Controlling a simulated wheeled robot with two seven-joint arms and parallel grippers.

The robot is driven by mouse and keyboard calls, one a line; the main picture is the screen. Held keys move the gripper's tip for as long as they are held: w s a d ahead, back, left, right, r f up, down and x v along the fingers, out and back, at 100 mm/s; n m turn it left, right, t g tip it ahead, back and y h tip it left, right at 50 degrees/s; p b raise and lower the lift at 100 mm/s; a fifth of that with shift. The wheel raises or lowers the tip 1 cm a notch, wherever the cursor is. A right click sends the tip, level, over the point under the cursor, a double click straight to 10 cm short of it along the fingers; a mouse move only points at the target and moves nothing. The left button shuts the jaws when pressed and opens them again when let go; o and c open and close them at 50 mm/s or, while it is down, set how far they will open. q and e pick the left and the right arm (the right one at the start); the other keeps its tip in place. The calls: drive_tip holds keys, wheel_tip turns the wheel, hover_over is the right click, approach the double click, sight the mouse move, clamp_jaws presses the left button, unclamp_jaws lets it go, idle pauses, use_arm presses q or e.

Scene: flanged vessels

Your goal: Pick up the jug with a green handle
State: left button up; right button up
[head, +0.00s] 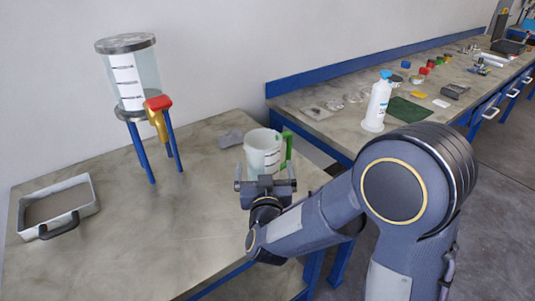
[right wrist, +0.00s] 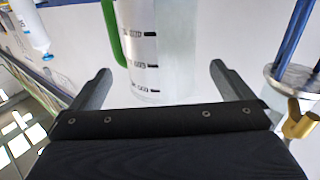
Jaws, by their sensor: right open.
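The jug (head: 262,156) is pale and translucent with black marks, and stands upright near the right end of the near table. Its green handle (head: 287,148) is on its right side. My right gripper (head: 266,183) is open at the near side of the jug. In the right wrist view the jug (right wrist: 165,45) appears upside down between the two open fingers of the gripper (right wrist: 160,70), with gaps on both sides. The green handle (right wrist: 112,35) is left of it there. I cannot tell how deep the jug is between the fingers. My left gripper is not in view.
A clear tank (head: 143,75) on blue legs with a red-handled brass tap stands left of the jug. A metal tray (head: 85,189) lies far left. A grey lump (head: 230,138) lies behind the jug. A white bottle (head: 377,105) stands on the second bench. The near table's middle is clear.

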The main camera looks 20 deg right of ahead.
drive_tip(key=shift+x, duration=0.85)
drive_tip(key=p+x, duration=0.1)
drive_tip(key=x, duration=0.4)
drive_tip(key=shift+w, duration=0.2)
drive_tip(key=c, duration=1)
